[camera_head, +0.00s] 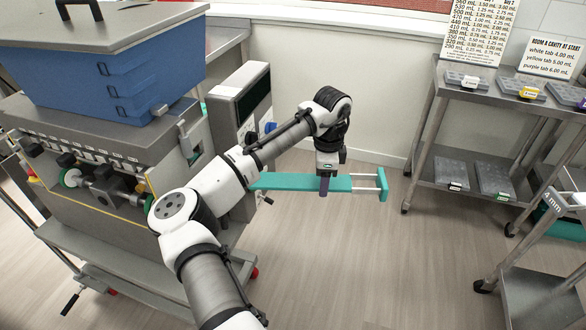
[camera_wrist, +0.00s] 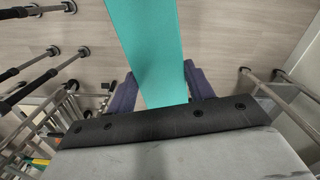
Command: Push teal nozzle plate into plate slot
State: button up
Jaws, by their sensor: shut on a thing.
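The teal nozzle plate (camera_head: 275,181) is a long flat bar with a teal end handle (camera_head: 382,184) on two pale rods. In the head view it lies level in the air, sticking out to the right from beside the depositor (camera_head: 110,150). My gripper (camera_head: 324,186) is shut on the plate around its middle, fingers pointing down. In the wrist view the plate (camera_wrist: 150,50) runs between my two dark fingers (camera_wrist: 155,92). The plate's left end is behind my arm, and the plate slot is hidden there, so I cannot tell how far the plate is in.
A grey control box (camera_head: 240,105) with a dark screen stands on the depositor's right side. A steel cart (camera_head: 480,115) with mould trays stands at the back right. Another cart (camera_head: 545,260) is at the lower right. The floor (camera_head: 350,270) between is clear.

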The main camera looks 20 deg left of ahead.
jog(key=s+a+r+m, duration=0.3)
jog(key=s+a+r, duration=0.3)
jog(key=shift+s+r, duration=0.35)
jog(key=shift+r+p, duration=0.1)
jog(key=shift+p, duration=0.65)
jog(key=a+p, duration=0.2)
jog(key=a, duration=0.4)
jog(key=shift+w, duration=0.15)
jog(key=shift+a, duration=0.1)
jog(key=shift+a, duration=0.15)
